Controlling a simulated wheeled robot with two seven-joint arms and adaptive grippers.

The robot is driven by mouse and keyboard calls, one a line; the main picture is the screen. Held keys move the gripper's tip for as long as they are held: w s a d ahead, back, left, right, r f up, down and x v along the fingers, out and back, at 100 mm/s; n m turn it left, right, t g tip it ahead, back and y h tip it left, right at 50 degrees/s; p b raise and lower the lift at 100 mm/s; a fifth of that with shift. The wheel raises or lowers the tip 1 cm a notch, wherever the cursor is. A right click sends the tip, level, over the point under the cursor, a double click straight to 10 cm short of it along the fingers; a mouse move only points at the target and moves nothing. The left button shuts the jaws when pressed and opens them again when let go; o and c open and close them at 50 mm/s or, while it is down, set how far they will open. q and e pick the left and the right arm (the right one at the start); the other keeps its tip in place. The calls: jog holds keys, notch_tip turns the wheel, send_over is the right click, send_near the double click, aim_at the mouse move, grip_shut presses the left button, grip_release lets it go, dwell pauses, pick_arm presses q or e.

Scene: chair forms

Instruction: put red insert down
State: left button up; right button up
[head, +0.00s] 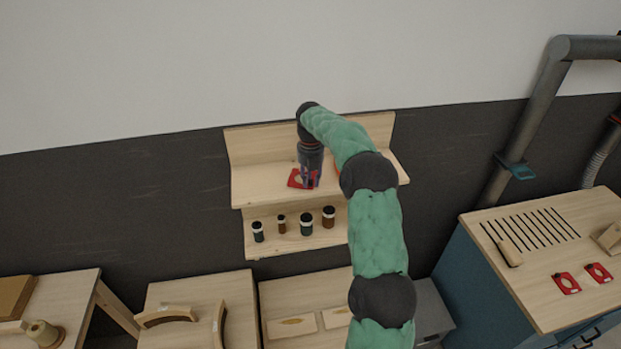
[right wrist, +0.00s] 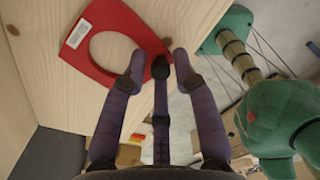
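The red insert (head: 295,181) is a flat red plate with a large round hole, at the top board of the wooden wall shelf (head: 250,184). In the right wrist view the insert (right wrist: 94,62) bears a white label, and bare wood shows through its hole. My right gripper (head: 311,181) points down at the insert's right end. In the right wrist view its purple fingers (right wrist: 160,68) are around that end, with tips a little apart; whether they press on it is unclear. My left gripper is out of view.
Two red pieces (head: 566,283) lie on the blue cabinet (head: 515,275) at right. Curved wooden parts (head: 220,325) lie on a table below. The upper shelf's left end is clear.

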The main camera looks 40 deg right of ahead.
jog(key=shift+r, duration=0.1)
notch_tip(320, 180, up, 12)
dwell(0.8)
